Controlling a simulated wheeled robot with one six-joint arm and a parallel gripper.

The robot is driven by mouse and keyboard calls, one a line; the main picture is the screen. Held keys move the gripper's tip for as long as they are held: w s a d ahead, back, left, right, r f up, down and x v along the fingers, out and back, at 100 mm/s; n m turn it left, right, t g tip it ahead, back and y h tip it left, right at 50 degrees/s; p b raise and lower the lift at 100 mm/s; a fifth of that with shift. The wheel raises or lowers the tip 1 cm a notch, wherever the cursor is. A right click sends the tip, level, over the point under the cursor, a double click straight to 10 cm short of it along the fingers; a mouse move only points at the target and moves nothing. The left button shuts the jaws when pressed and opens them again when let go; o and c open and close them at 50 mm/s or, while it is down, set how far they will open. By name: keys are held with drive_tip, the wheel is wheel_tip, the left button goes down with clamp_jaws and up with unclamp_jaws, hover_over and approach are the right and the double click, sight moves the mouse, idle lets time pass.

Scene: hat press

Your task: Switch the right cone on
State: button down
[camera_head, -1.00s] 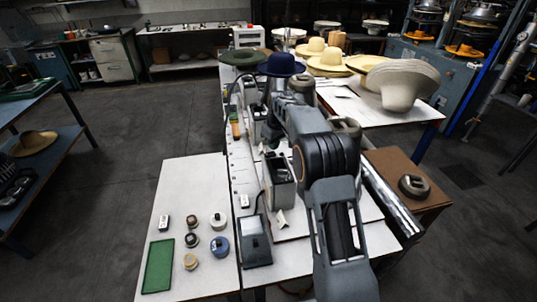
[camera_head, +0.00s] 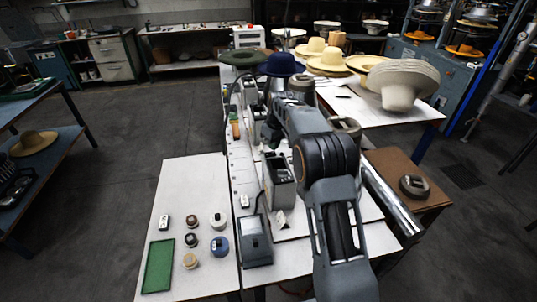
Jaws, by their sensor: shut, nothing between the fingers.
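My arm reaches from the bottom up over the long white bench. My gripper (camera_head: 271,134) is at the far end of the arm, small and dark against the equipment; it looks shut and empty, and its fingertips are hard to make out. A grey box-shaped unit (camera_head: 279,172) with a dark top stands on the bench just left of my arm. Another similar unit (camera_head: 250,96) stands farther back. A grey round piece (camera_head: 346,124) shows partly behind my arm. I cannot tell which part is the right cone or its switch, or whether it is on.
A dark control box (camera_head: 255,240) sits at the near bench edge. A white side table (camera_head: 175,200) holds a green tray (camera_head: 158,266) and several small round pieces. A navy hat (camera_head: 281,64) and a green hat (camera_head: 243,57) are at the back. A large pale hat (camera_head: 403,82) stands right.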

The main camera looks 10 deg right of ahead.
sight(273, 153)
drive_tip(key=shift+f+b, duration=0.65)
drive_tip(key=shift+f, duration=0.5)
idle(0.4)
drive_tip(key=shift+r, duration=0.15)
wheel_tip(273, 153, up, 7)
drive_tip(key=p, duration=0.6)
idle(0.5)
